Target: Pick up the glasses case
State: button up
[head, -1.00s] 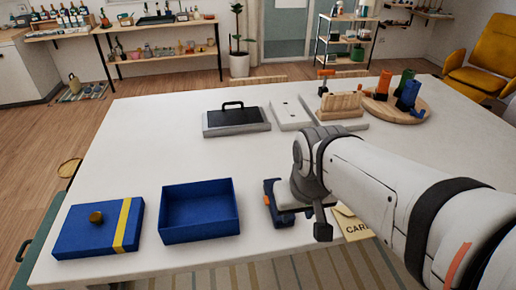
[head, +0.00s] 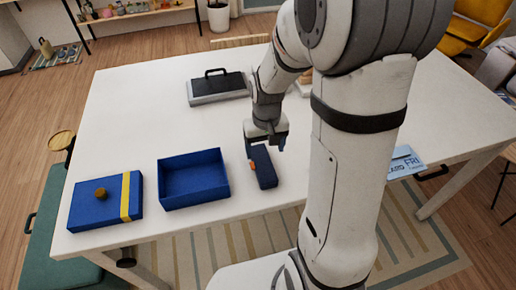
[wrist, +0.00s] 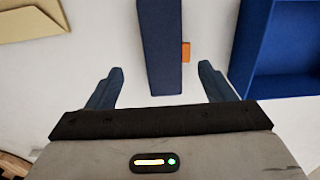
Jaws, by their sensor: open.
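The glasses case (head: 265,172) is a long dark navy box with an orange tab on its side, lying on the white table right of an open blue box. In the wrist view the case (wrist: 160,40) runs up from between the fingers, its orange tab facing the blue box. My gripper (head: 265,146) is above the far end of the case, pointing down. In the wrist view my gripper (wrist: 160,78) is open, with one finger on each side of the case and visible gaps between. Nothing is held.
The open blue box (head: 194,180) stands close beside the case. A blue lid (head: 90,212) with a yellow band and knob lies further left. A dark-topped tray (head: 218,87) is behind. A tan envelope (wrist: 30,20) lies on the case's other side.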

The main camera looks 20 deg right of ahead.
aim_at(263, 162)
jog(key=shift+w+a+f+p, duration=0.15)
jog(key=shift+f+p, duration=0.25)
jog(key=shift+f, duration=1.6)
jog(key=shift+w+a+f+p, duration=0.1)
jog(key=shift+f+p, duration=0.3)
jog(key=shift+f, duration=1.6)
jog(key=c, duration=0.8)
jog(key=shift+r, duration=0.15)
jog(key=shift+c, duration=0.2)
